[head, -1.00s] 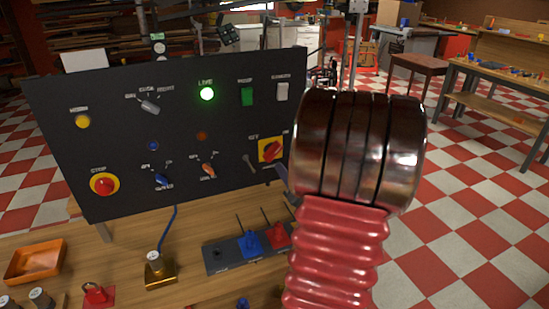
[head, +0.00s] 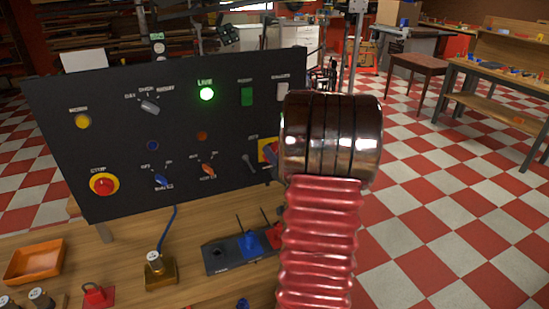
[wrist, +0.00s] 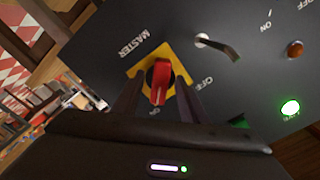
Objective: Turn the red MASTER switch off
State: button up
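The red MASTER switch (wrist: 160,82) sits on a yellow plate (wrist: 143,70) on the dark panel. In the wrist view its handle points down the picture, towards a small label too cut off to read surely; an OFF label stands to its right. My gripper (wrist: 160,92) is open, with one finger on each side of the red handle and gaps still showing. I cannot tell whether a finger touches it. In the head view my arm hides most of the switch; only part of its yellow plate (head: 263,149) shows at the panel's right edge.
The panel (head: 120,125) carries a lit green LIVE lamp (head: 207,94), a red stop button (head: 104,184) and several other switches. A bent grey lever (wrist: 218,46) is close to the MASTER switch. Blue and red plugs stand on the bench below. Open floor lies to the right.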

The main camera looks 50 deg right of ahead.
grip_shut()
dwell(0.3)
jog(key=shift+n, duration=0.4)
jog(key=n, duration=1.7)
jog(key=shift+n, duration=0.3)
dwell(0.3)
